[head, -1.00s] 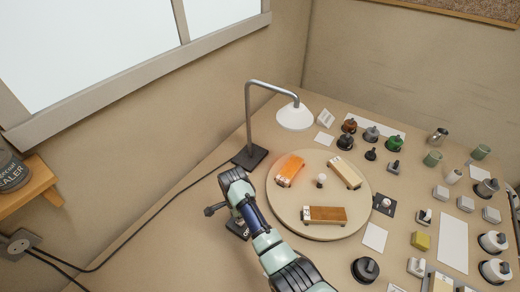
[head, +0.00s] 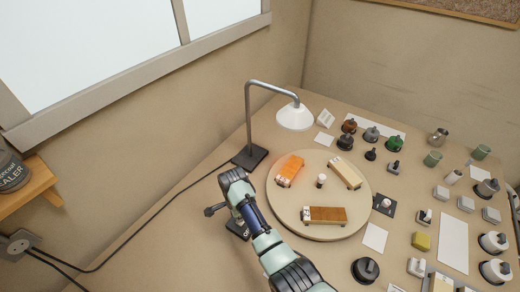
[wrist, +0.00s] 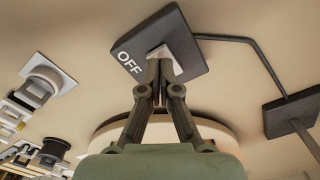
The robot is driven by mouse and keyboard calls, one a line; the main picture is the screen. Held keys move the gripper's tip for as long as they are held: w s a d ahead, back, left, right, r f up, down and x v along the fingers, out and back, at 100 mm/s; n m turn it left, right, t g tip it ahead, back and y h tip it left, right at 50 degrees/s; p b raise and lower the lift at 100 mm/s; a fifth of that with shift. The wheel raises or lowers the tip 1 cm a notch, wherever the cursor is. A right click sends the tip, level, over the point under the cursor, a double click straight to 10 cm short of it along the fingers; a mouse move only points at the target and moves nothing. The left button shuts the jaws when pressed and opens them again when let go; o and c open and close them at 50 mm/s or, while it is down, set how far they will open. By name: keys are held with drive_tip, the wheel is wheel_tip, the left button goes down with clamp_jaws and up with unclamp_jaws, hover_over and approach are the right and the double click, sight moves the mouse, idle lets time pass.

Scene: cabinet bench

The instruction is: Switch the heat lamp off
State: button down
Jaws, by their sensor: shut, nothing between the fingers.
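The heat lamp has a white shade (head: 295,117) on a bent grey pole and a dark square base (head: 250,157). Its base also shows at the right of the wrist view (wrist: 292,115). A dark switch box (wrist: 192,48) marked OFF, with a pale rocker (wrist: 172,57), is joined to the base by a cord. In the head view the switch box (head: 236,230) is partly hidden by my arm. My gripper (wrist: 160,58) is shut and empty, its fingertips at the rocker; I cannot tell whether they press it. I cannot clearly tell whether the lamp glows.
A round turntable (head: 290,205) under the lamp carries an orange toy truck (head: 290,170), two other wooden trucks (head: 325,216) and a small knob. Several knobs, blocks and cups fill the bench to the right. A black cable (head: 140,230) crosses the left side, which is otherwise clear.

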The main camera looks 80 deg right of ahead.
drive_tip(key=shift+f+b, duration=0.65)
drive_tip(key=shift+f, duration=0.55)
idle(0.4)
wheel_tip(320, 180, up, 7)
drive_tip(key=p, duration=0.7)
drive_tip(key=shift+r+p, duration=0.1)
drive_tip(key=shift+p, duration=0.3)
